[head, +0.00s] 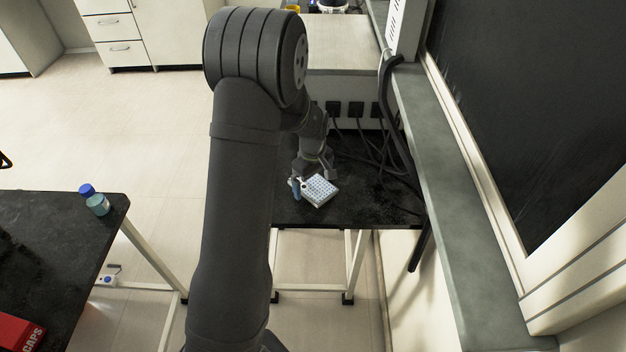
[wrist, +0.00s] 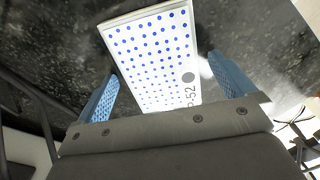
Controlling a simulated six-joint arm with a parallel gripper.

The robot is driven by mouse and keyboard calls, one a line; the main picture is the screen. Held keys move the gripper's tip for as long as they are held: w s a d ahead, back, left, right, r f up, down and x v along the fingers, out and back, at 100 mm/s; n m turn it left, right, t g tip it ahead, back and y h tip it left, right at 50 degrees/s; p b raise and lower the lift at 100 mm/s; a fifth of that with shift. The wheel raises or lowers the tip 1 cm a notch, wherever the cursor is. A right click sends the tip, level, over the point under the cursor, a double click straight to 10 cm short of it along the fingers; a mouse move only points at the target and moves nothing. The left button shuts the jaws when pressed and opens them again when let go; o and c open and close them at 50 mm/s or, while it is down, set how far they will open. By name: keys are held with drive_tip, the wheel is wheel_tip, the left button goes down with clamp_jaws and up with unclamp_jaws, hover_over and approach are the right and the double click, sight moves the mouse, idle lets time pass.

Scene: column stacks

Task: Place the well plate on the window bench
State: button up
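The well plate (head: 321,190) is white with rows of blue wells. It appears to lie on the black window bench (head: 375,207), close to its front edge. In the wrist view the well plate (wrist: 150,55) lies at a slant and shows a grey dot and "52" at its near end. My gripper (head: 311,179) is low over the plate. In the wrist view my gripper (wrist: 163,68) has its blue fingers spread on either side of the plate, with a narrow gap at each side. The gripper is open and holds nothing.
Black cables (head: 372,150) and wall sockets are behind the plate. A grey window sill (head: 440,180) runs along the right. Another black bench (head: 50,240) at left holds a blue-capped bottle (head: 96,202) and a red box (head: 20,333). The bench is clear right of the plate.

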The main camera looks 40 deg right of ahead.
sight(313, 183)
wheel_tip(313, 183, up, 12)
drive_tip(key=shift+r, duration=0.2)
idle(0.5)
wheel_tip(313, 183, down, 12)
drive_tip(key=shift+r, duration=1.9)
drive_tip(key=shift+f, duration=0.1)
